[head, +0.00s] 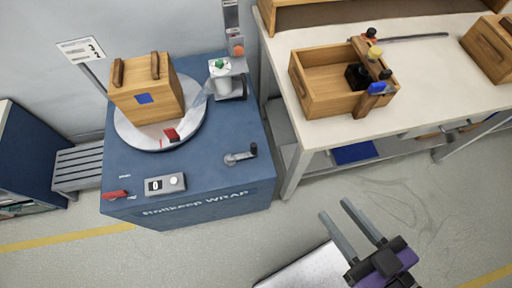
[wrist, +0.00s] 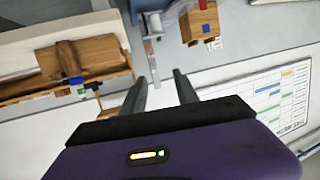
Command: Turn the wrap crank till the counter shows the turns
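The wrap crank (head: 240,157) is a small grey arm with a dark upright knob, on the right part of the blue wrap machine's top (head: 215,180). The counter (head: 166,184) is a grey box at the machine's front edge, and its display seems to read 0. A wooden box (head: 146,88) with a blue patch stands on the round turntable (head: 125,130), with clear film running from it to the roll post (head: 224,75). My gripper (head: 344,212) is open and empty, low at the right, apart from the crank. Its two fingers also show in the wrist view (wrist: 163,92).
A white workbench (head: 420,80) with an open wooden crate (head: 318,87) stands right of the machine. A red-handled item (head: 116,195) lies at the machine's front left corner. A sign (head: 80,48) shows two marks too small to read. Open floor (head: 240,235) lies in front.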

